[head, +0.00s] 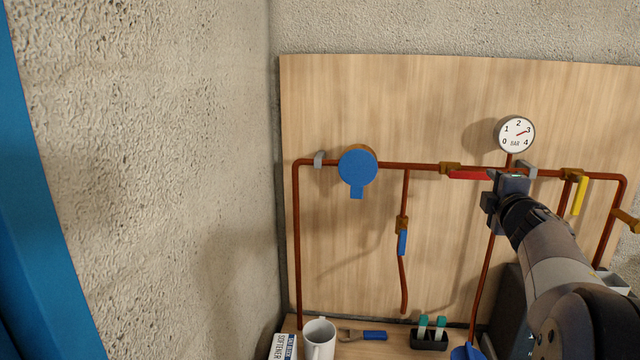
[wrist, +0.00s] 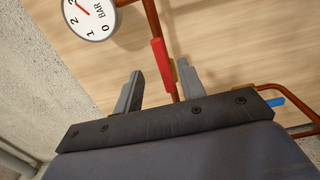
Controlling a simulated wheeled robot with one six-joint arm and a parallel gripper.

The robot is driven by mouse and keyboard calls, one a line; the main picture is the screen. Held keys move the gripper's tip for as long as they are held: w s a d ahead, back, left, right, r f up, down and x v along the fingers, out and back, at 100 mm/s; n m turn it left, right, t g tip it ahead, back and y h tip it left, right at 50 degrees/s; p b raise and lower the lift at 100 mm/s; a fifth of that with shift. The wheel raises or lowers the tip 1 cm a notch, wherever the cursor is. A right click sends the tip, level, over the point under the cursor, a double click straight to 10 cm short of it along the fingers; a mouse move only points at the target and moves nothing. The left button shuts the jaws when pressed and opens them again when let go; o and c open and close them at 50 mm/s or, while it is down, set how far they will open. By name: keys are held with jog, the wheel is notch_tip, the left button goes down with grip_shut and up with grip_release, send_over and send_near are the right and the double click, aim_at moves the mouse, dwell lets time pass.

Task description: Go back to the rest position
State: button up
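My gripper (head: 493,190) is in front of the wooden board, just below and right of the red valve handle (head: 468,175) in the head view. In the wrist view my gripper (wrist: 160,70) shows two grey fingers spread apart with nothing held. The red handle (wrist: 162,66) appears in the gap between the fingertips there, and I cannot tell whether it touches either finger. The handle lies along the horizontal copper pipe. My gripper and forearm hide part of the board and pipework at the right.
A pressure gauge (head: 515,134) stands above the pipe, close to my gripper. A white mug (head: 319,340) stands below. The left of the board is free.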

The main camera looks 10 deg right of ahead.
aim_at(482, 177)
jog(key=p+x, duration=0.1)
jog(key=x, duration=0.6)
jog(key=shift+w+d, duration=0.1)
jog(key=shift+w, duration=0.25)
jog(key=shift+s, duration=0.1)
